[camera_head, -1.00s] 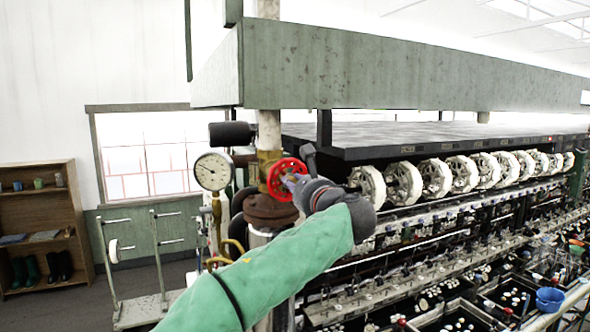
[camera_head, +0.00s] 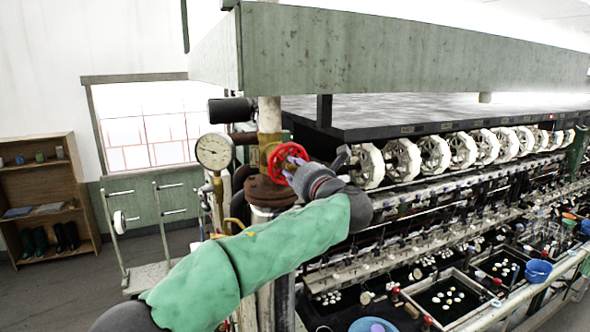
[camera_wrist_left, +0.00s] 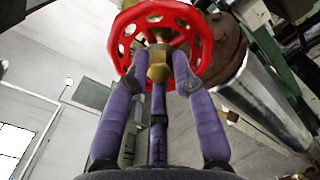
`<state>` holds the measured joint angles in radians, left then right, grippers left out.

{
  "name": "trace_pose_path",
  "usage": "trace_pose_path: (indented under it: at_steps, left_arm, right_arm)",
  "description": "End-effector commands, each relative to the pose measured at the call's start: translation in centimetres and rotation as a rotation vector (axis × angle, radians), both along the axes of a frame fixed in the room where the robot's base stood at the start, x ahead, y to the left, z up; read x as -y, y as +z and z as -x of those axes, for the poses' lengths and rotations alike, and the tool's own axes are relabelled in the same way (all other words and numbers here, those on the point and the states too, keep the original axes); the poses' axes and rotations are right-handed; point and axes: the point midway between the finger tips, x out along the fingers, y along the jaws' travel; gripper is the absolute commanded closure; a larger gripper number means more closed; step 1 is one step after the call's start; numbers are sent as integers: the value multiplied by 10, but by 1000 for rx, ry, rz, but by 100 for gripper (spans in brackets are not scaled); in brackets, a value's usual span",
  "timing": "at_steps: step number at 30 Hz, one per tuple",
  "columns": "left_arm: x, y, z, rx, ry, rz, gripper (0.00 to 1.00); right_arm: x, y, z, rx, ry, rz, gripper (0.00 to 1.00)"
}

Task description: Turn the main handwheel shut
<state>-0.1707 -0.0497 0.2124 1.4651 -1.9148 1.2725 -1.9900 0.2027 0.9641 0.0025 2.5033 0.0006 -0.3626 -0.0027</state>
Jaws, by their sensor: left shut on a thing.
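The main handwheel, a red wheel with holes in its face (camera_head: 287,160), sits on a brass valve on the vertical pipe. It also shows at the top of the left wrist view (camera_wrist_left: 190,40). My left gripper (camera_head: 292,170) is at the front of the wheel. In the left wrist view, its purple fingers (camera_wrist_left: 160,75) reach up to the wheel and close around the brass-coloured hub at its middle. The exact contact of the fingertips is partly hidden by the hub and rim. My right gripper is not in view.
A pressure gauge (camera_head: 214,151) stands just left of the valve. A rusty flange (camera_head: 270,192) lies below the wheel. The reeling machine with white reels (camera_head: 403,158) and basins (camera_head: 445,298) fills the right. A trolley (camera_head: 145,276) stands on the floor at left.

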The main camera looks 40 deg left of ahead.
Motion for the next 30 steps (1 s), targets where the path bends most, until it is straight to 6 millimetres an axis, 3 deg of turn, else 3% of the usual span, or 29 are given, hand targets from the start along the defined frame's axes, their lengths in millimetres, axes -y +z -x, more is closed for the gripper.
trace_pose_path:
  at_steps: [12,22,23,24,25,30]
  left_arm:
    - [0,-1,0,-410,0,-210,100]
    - [0,-1,0,-473,0,-243,100]
    - [0,-1,0,-473,0,-243,72]
    - [0,-1,0,-472,0,-242,60]
    - [0,-1,0,-472,0,-242,57]
    - [0,-1,0,-471,0,-243,57]
  right_arm:
    - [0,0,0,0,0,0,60]
    - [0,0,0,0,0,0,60]
    - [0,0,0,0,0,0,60]
    - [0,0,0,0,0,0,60]
    - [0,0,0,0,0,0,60]
    - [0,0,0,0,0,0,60]
